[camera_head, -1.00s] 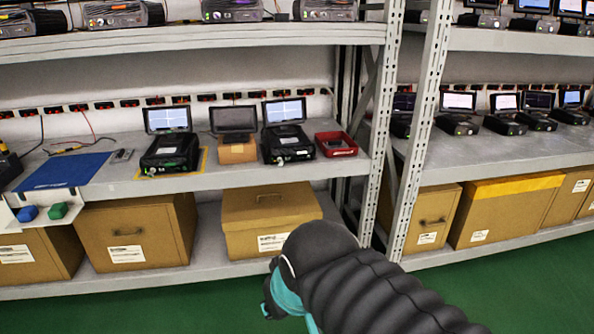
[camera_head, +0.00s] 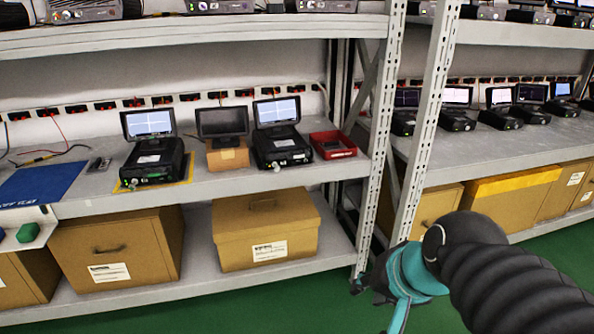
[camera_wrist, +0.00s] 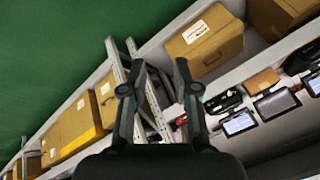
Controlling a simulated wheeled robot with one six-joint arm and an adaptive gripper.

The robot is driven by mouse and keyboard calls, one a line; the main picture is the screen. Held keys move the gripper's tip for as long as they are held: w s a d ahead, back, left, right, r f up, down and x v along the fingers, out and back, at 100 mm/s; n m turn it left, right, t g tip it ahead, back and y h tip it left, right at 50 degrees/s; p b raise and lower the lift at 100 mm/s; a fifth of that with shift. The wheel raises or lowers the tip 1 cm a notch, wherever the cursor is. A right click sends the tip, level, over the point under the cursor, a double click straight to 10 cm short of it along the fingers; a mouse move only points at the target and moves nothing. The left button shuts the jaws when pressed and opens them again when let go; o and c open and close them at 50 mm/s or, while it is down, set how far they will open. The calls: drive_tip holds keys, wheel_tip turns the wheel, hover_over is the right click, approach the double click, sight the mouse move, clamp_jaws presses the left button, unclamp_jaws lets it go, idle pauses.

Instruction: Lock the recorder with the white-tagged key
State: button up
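Two black recorders with lit screens sit on the middle shelf. The left recorder (camera_head: 152,160) rests on a yellow-edged mat, and the right recorder (camera_head: 282,147) stands beside a red tray (camera_head: 333,145). Small light knob-like pieces show at the recorders' front edges, too small to identify. No white-tagged key can be made out; the dark contents of the tray are unclear. My gripper (camera_head: 362,283) is low in front of the racks, apart from the recorders. In the wrist view my gripper (camera_wrist: 156,52) has its two fingers spread with nothing between them.
A dark screen (camera_head: 222,122) stands on a small cardboard box between the recorders. A blue mat (camera_head: 40,184) and a small grey item (camera_head: 98,164) lie to the left. Rack uprights (camera_head: 425,120) divide the bays. Cardboard boxes (camera_head: 265,225) fill the lower shelf. Green floor is clear in front.

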drive_tip(key=w+a+r+m+y+b, duration=0.15)
drive_tip(key=w+a+m+y, duration=0.25)
drive_tip(key=w+a+m, duration=0.45)
drive_tip(key=m+t+y+b, duration=0.2)
drive_tip(key=m+t, duration=0.5)
drive_tip(key=m, duration=1.9)
approach(278, 170)
drive_tip(key=x, duration=0.9)
drive_tip(key=shift+d, duration=0.1)
clamp_jaws()
